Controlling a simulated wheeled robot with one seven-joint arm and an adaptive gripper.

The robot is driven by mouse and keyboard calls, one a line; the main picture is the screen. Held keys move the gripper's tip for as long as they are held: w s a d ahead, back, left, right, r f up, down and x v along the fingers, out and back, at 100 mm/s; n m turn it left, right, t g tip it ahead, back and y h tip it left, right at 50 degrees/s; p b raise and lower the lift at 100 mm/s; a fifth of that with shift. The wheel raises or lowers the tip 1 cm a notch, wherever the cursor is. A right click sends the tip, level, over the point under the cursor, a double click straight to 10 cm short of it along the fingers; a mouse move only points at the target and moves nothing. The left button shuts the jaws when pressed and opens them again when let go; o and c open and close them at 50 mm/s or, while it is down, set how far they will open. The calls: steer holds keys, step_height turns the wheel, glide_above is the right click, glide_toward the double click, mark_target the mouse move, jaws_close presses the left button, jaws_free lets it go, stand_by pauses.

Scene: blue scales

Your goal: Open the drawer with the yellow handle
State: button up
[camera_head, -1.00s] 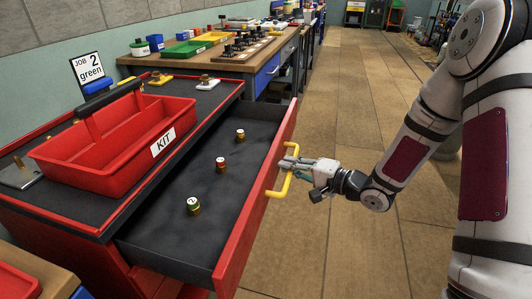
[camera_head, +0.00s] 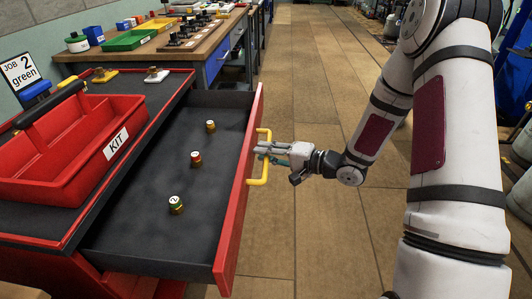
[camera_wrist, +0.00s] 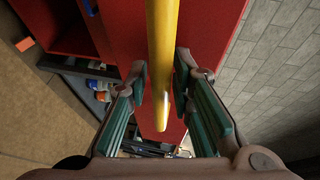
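The drawer (camera_head: 140,225) with the yellow handle (camera_head: 263,170) stands well out of the red cabinet. Its red front (camera_head: 238,195) faces right. My gripper (camera_head: 260,151) is at the middle of the handle, outside the drawer front. In the wrist view the yellow bar (camera_wrist: 162,45) passes between my two fingertips (camera_wrist: 162,80). The pads sit close on both sides of the bar, so the gripper looks shut on it. Any thin gap at the pads is hard to tell.
A red KIT tote (camera_head: 55,180) sits on the cabinet top. A workbench (camera_head: 205,55) with trays stands behind. The tiled floor right of the drawer (camera_head: 310,220) is clear around my arm.

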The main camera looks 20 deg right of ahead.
steer(key=v, duration=1.2)
stand_by(0.3)
